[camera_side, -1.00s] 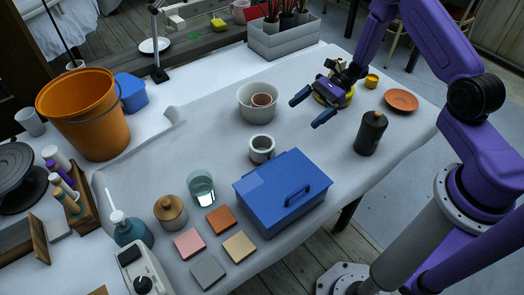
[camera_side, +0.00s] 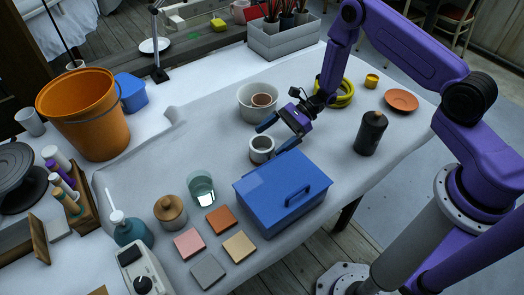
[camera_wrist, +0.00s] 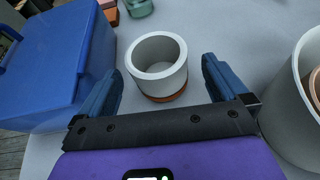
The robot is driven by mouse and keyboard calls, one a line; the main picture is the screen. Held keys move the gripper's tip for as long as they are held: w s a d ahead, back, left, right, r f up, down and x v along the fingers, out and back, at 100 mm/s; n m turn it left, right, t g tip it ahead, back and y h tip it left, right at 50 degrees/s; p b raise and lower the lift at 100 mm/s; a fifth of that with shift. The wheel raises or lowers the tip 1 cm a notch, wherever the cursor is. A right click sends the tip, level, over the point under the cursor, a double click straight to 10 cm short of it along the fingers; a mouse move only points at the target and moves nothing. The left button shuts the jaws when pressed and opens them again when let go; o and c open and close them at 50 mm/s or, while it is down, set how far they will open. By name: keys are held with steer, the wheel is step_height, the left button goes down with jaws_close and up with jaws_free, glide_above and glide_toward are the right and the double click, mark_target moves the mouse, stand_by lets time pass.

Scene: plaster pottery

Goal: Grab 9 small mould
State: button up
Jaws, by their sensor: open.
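The small mould, a short white plaster cylinder (camera_side: 262,150), stands upright on the cloth-covered table, behind the blue box. In the wrist view the small mould (camera_wrist: 176,78) shows a thick pale rim, a hollow inside and an orange-brown band at its foot. My gripper (camera_side: 278,134) is open above and beside it, fingers pointing toward it. In the wrist view my gripper (camera_wrist: 161,70) has one blue finger on each side of the mould, with gaps showing. I cannot tell whether the fingertips are down at its height.
A blue box with a handle (camera_side: 284,204) stands close in front. A larger white mould (camera_side: 245,108) holding a terracotta pot stands behind. A glass (camera_side: 201,190), a lidded jar (camera_side: 171,212) and a dark bottle (camera_side: 371,135) stand around.

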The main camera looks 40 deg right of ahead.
mark_target(262, 146)
steer(key=shift+x, duration=2.2)
steer(key=shift+s, duration=0.15)
steer(key=c, duration=1.1)
steer(key=shift+r, duration=0.25)
